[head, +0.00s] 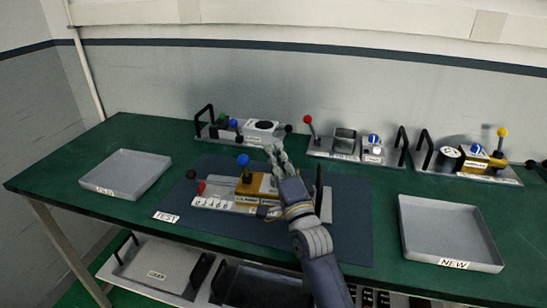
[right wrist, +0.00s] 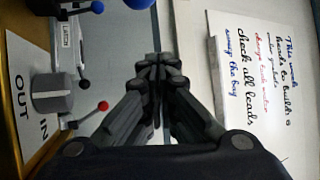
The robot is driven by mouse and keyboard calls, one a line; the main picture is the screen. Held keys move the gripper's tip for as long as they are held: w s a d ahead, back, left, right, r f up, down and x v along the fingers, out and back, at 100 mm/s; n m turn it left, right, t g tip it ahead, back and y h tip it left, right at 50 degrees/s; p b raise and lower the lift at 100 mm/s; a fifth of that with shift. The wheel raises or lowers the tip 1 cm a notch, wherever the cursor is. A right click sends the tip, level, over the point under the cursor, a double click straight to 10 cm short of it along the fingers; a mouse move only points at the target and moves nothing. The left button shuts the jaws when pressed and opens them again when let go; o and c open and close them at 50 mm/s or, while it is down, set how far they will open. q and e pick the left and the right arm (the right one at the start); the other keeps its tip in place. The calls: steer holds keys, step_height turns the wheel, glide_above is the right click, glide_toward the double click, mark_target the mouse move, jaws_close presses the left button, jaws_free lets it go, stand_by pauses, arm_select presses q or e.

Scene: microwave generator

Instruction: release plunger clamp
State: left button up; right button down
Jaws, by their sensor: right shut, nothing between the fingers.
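A grey fixture plate (head: 233,203) lies on the dark mat in the middle of the bench. It bears a gold block (head: 258,186) with a lever ending in a blue ball (head: 242,160), and a red ball (head: 201,187) at its left end. I cannot tell which part is the plunger clamp. My right gripper (head: 273,154) is above and behind the gold block, right of the blue ball and apart from it. In the right wrist view its fingers (right wrist: 157,68) are shut and empty. My left gripper is not in view.
Grey trays stand at left (head: 125,173) and right (head: 450,233), the right one marked NEW. Several fixtures with ball levers line the back, including one with a red ball (head: 308,119) and one with a yellow ball (head: 502,132). The wrist view shows a whiteboard (right wrist: 262,80).

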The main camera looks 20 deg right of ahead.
steer(key=s+f, duration=0.2)
steer(key=s, duration=0.1)
steer(key=shift+d+f+b, duration=0.4)
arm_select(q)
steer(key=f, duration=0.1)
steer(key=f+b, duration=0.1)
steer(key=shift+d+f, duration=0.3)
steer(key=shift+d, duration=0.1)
arm_select(e)
steer(key=v, duration=0.3)
steer(key=f+v, duration=0.1)
steer(key=v, duration=0.1)
steer(key=shift+s+a+f, duration=0.15)
steer(key=shift+a, duration=0.05)
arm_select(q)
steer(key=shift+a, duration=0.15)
